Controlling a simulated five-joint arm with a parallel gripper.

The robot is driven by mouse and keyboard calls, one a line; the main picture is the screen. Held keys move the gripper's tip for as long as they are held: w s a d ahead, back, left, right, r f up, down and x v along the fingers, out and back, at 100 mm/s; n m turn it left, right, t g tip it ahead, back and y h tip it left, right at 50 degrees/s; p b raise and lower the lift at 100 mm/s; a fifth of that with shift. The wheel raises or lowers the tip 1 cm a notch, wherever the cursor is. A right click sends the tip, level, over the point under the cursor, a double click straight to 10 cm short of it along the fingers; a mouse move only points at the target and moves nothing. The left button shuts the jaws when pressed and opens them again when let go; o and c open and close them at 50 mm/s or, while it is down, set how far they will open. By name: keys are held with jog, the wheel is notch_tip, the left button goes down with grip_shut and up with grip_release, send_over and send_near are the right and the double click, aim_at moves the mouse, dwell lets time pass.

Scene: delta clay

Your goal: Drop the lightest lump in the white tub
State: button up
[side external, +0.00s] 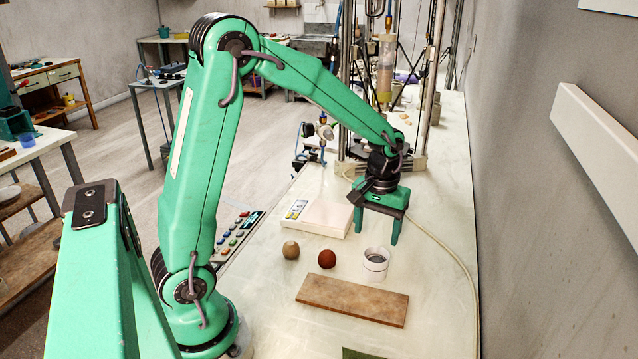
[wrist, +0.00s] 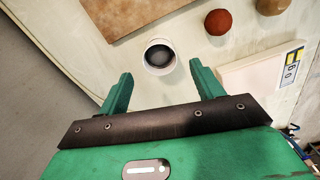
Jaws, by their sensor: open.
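The white tub (side external: 375,273) stands upright, right of the lumps. Its inside looks dark grey in the wrist view (wrist: 147,66); I cannot tell whether something lies in it. My gripper (side external: 379,228) is open and empty, above the bench behind the tub, fingers pointing down.
A brown board (side external: 352,300) lies in front of the tub and lumps. A white scale (side external: 322,215) with a yellow-edged display sits left of my gripper. A pale hose (side external: 450,245) runs along the right. A keypad (side external: 236,232) is at the left bench edge.

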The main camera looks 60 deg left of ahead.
notch_tip(320, 180, up, 7)
dwell(0.4)
dwell(0.4)
jog(key=s+d+r+m+t, duration=0.2)
jog(key=s+r+m, duration=0.1)
jog(key=s, duration=0.5)
jog(key=s+d+r+m+t, duration=0.2)
jog(key=s+r+m+t, duration=0.1)
jog(key=s, duration=0.5)
jog(key=shift+s+m+t, duration=0.3)
jog(key=shift+s+m, duration=0.05)
jog(key=shift+m, duration=0.05)
dwell(0.8)
